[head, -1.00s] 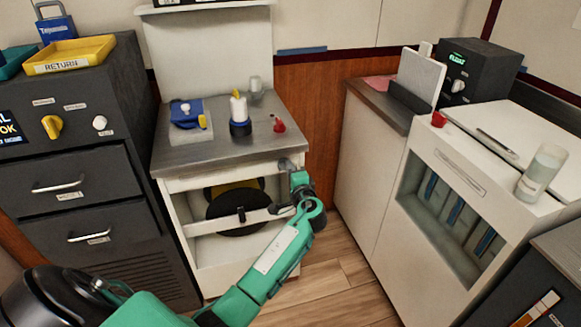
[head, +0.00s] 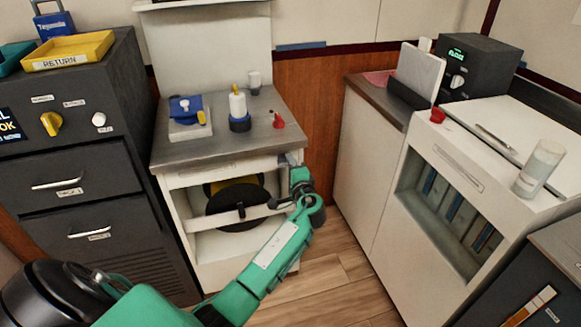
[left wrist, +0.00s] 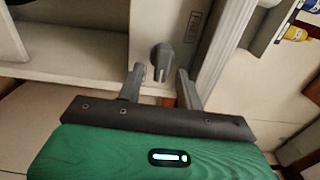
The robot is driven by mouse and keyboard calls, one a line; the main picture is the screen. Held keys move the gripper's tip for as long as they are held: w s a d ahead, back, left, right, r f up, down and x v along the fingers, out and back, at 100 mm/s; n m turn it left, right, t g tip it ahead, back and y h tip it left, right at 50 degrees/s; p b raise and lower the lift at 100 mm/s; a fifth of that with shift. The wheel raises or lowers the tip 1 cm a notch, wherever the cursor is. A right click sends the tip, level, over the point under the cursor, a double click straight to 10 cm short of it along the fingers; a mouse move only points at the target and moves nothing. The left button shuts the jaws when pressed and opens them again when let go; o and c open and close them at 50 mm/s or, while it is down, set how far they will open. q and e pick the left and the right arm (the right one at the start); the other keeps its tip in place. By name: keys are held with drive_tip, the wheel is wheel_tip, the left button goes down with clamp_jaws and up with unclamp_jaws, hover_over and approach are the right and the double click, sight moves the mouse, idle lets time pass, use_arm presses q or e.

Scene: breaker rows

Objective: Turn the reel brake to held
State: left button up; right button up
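A dark grey knob (left wrist: 163,57) with a white line sits on the pale cabinet front in the left wrist view; I take it for the reel brake. A small label (left wrist: 193,26), too blurred to read, is to its right. My left gripper (left wrist: 160,82) is open, one finger on each side below the knob, with nothing between the tips. I cannot tell whether the fingers touch it. In the head view my left gripper (head: 299,182) is at the right post of the open cabinet and hides the knob. The black reel (head: 238,217) is inside that cabinet. My right gripper is out of view.
A crossbar (head: 215,222) runs in front of the reel. Floor (head: 345,262) is clear to the right, before the white counter (head: 370,185).

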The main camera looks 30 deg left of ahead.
use_arm(q)
drive_tip(key=v, duration=1.3)
drive_tip(key=shift+s+d, duration=0.25)
drive_tip(key=shift+d, duration=0.1)
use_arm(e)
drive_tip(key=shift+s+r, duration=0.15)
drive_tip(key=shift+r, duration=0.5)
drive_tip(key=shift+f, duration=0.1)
